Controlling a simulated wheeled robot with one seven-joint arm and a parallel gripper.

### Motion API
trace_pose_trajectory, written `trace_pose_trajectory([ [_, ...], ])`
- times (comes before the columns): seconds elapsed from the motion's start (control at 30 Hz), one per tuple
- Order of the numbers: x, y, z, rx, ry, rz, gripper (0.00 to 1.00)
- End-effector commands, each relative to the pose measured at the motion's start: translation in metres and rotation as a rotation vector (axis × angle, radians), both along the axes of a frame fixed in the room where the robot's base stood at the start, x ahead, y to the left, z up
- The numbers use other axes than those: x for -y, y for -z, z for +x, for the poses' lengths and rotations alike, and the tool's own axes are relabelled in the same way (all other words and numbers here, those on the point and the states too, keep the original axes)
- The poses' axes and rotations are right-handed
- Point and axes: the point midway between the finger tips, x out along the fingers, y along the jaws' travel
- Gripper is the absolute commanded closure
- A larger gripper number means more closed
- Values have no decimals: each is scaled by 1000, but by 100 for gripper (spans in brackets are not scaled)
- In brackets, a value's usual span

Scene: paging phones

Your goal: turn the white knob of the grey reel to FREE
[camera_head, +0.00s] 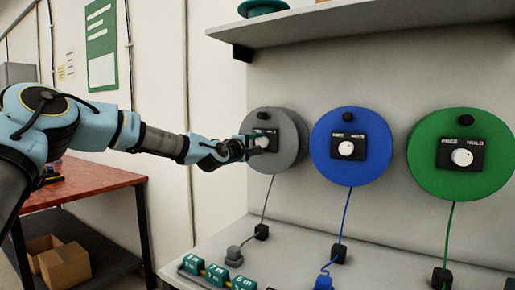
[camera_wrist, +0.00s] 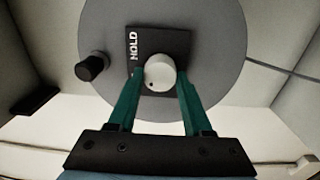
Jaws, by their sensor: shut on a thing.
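The grey reel (camera_head: 293,140) hangs on the wall panel at the left of a row of reels; its face fills much of the wrist view (camera_wrist: 225,50). Its dark plate (camera_wrist: 178,42) carries the word HOLD, sideways at the upper left in the wrist view. The FREE word is not visible there. The white knob (camera_wrist: 158,74) sits on the plate, with a small dark dot at its lower left. My gripper (camera_wrist: 160,78) is shut on the knob, one teal finger at each side. In the head view my gripper (camera_head: 254,145) covers part of the plate.
A blue reel (camera_head: 325,170) and a green reel (camera_head: 425,180) hang to the right with similar knobs. A black peg (camera_wrist: 92,66) sticks out of the grey reel beside the plate. A shelf (camera_head: 370,28) is above; cords run down to blocks on the counter (camera_head: 400,272).

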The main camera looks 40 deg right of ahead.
Motion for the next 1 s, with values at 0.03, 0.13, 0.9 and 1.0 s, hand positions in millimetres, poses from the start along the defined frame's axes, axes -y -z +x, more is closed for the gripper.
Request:
trace_pose_trajectory([
  [0.03, 0, 1, 0, -14, -1, -4, 100],
  [0.13, 0, 1, 1, -32, -1, -8, 100],
  [0.9, 0, 0, 0, -45, 0, -11, 20],
  [1.0, 0, 0, 0, -45, 0, -12, 20],
])
